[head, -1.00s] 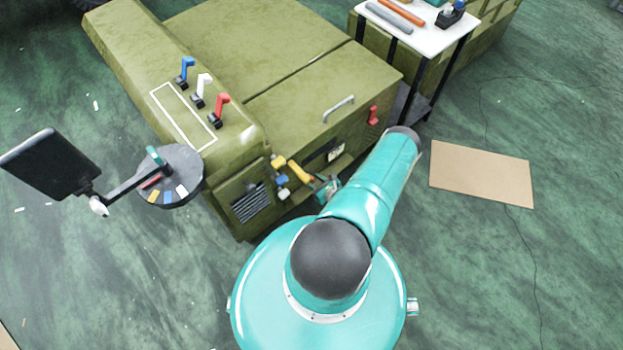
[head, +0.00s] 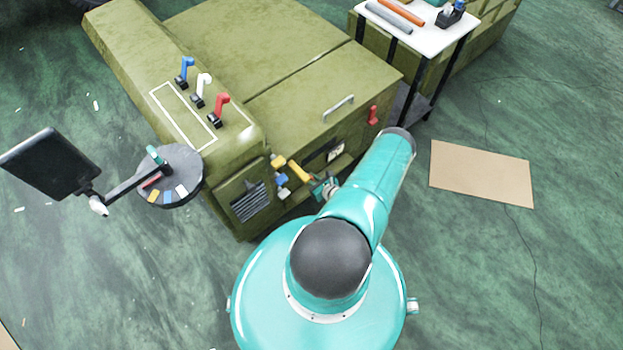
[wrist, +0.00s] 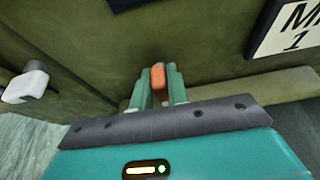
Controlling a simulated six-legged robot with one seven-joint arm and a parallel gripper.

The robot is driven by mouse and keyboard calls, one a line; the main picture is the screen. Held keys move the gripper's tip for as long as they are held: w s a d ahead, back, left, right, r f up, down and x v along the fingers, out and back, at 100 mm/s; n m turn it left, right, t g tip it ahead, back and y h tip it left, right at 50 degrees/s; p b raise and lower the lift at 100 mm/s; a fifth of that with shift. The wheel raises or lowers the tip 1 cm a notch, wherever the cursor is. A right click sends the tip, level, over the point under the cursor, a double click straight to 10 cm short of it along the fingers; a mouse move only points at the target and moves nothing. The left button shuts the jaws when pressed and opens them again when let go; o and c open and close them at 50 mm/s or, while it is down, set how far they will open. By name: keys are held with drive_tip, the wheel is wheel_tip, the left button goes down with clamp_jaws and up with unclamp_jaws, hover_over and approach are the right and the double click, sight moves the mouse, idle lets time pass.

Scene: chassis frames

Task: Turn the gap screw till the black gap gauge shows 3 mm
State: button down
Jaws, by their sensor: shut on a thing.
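My gripper (wrist: 158,84) is shut on a small orange piece (wrist: 157,77), held between its two teal fingers close to the olive machine's face. This piece may be part of the gap screw; its other parts are hidden. In the head view my gripper (head: 325,188) is low at the machine's front, partly covered by my arm. The black gap gauge cannot be made out for certain; a dark panel edge (wrist: 125,4) is cut off at the top of the wrist view. No reading shows.
A white knob (wrist: 27,85) is left of my gripper; a white label (wrist: 294,28) is at upper right. A yellow bar (head: 299,171) and small knobs (head: 282,180) stick out from the olive machine (head: 310,85). A screen (head: 50,163) stands at left. The right floor is clear around cardboard (head: 482,174).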

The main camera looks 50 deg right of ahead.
drive_tip(key=m+y, duration=0.1)
drive_tip(key=m, duration=0.1)
drive_tip(key=m+t+y, duration=0.1)
drive_tip(key=m, duration=0.1)
drive_tip(key=shift+d+f+y, duration=0.1)
drive_tip(key=shift+d+y, duration=0.25)
drive_tip(key=shift+y, duration=0.05)
drive_tip(key=m+y, duration=0.1)
drive_tip(key=m, duration=0.1)
drive_tip(key=m+t+y, duration=0.1)
drive_tip(key=m, duration=0.1)
drive_tip(key=shift+s+d+f, duration=0.1)
drive_tip(key=shift+d+f, duration=0.05)
drive_tip(key=shift+f, duration=0.05)
idle(0.3)
drive_tip(key=c, duration=1.4)
unclamp_jaws()
drive_tip(key=shift+s, duration=0.1)
